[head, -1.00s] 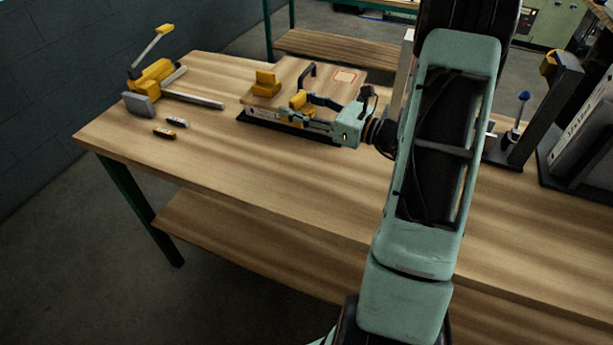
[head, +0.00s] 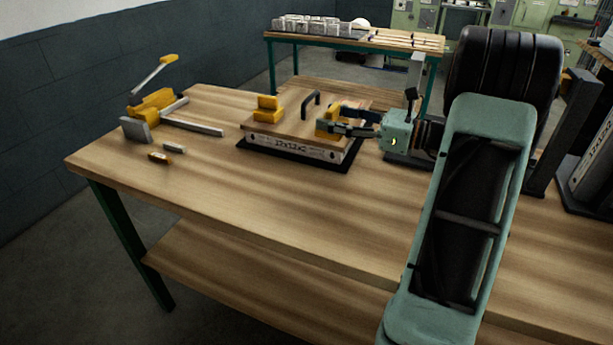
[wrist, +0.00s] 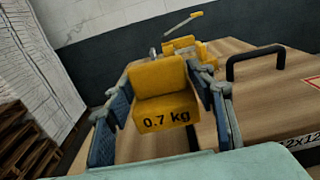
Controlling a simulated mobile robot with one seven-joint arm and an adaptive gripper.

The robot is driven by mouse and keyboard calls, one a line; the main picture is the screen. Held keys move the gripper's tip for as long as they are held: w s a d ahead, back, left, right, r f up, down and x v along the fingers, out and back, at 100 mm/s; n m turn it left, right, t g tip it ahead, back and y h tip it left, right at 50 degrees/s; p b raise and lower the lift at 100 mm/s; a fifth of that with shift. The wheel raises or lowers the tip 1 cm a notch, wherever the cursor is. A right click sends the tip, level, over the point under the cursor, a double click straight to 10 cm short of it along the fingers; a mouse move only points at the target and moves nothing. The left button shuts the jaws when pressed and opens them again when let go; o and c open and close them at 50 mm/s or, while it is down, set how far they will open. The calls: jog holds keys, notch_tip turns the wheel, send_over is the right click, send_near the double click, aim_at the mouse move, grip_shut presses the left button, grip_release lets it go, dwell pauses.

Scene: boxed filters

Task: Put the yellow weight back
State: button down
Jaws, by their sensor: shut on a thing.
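My gripper (head: 338,124) is shut on a yellow weight (head: 325,122), over the right end of a wooden board (head: 290,125). In the wrist view the weight (wrist: 160,85) is a stepped block marked 0.7 kg, held between both fingers (wrist: 163,105). I cannot tell whether it touches the board. A second yellow weight (head: 267,108) stands on the board's left end. The board has a dark handle (head: 311,101) and lies on a white filter box (head: 290,148) marked 12x12x2.
The box sits on a black base (head: 255,157). A yellow clamp-like tool (head: 152,106) with a raised lever stands at the table's left, near two small pieces (head: 159,157). Dark upright holders (head: 580,150) stand at the right. The front table (head: 250,205) is clear.

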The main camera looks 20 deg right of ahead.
jog(key=a, duration=0.1)
jog(key=s+a+f, duration=0.1)
jog(key=a, duration=0.1)
jog(key=shift+s+a+f, duration=0.15)
jog(key=shift+s+f, duration=0.05)
jog(key=shift+f, duration=0.05)
jog(key=a+f, duration=0.1)
jog(key=s+a+f+b, duration=0.1)
jog(key=f, duration=0.1)
jog(key=a+f, duration=0.2)
jog(key=shift+s+f, duration=0.15)
jog(key=shift+s, duration=0.15)
jog(key=shift+s+a+f+b, duration=0.1)
jog(key=shift+a+f+b, duration=0.15)
jog(key=shift+f, duration=0.75)
jog(key=shift+a+f+b, duration=0.1)
jog(key=shift+f+b, duration=0.15)
jog(key=shift+f, duration=0.7)
